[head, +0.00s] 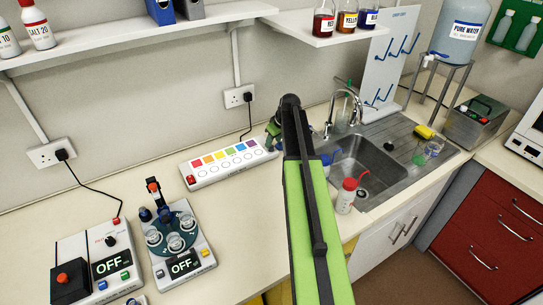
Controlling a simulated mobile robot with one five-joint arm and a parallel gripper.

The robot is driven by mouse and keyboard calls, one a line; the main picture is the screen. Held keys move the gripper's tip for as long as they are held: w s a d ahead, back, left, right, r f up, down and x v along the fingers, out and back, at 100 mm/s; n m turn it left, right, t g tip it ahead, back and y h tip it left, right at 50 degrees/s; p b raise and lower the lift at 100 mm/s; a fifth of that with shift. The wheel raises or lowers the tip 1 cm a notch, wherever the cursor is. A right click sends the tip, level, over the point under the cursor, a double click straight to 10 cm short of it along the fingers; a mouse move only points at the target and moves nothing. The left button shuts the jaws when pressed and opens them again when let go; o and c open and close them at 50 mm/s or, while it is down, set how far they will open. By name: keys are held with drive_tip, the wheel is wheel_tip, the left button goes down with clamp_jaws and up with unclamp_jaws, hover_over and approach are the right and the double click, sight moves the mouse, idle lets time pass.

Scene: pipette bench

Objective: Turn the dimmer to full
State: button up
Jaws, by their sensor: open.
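No part is clearly marked as the dimmer. A long white panel (228,165) with a row of coloured squares above a row of circles lies on the bench by the wall. It has a red switch (191,180) at its left end. Its right end is partly hidden by my green and black arm. A black knob (110,241) sits on a white device at the lower left, whose display reads OFF.
A round-topped device (185,262) with clear cups, also reading OFF, stands at the lower left. Shelves overhang the bench.

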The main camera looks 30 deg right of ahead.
sight(272, 147)
drive_tip(key=b+x, duration=0.2)
drive_tip(key=x, duration=0.2)
drive_tip(key=shift+s+r, duration=0.1)
drive_tip(key=shift+r, duration=0.05)
drive_tip(key=shift+c, duration=0.2)
clamp_jaws()
drive_tip(key=shift+a, duration=0.15)
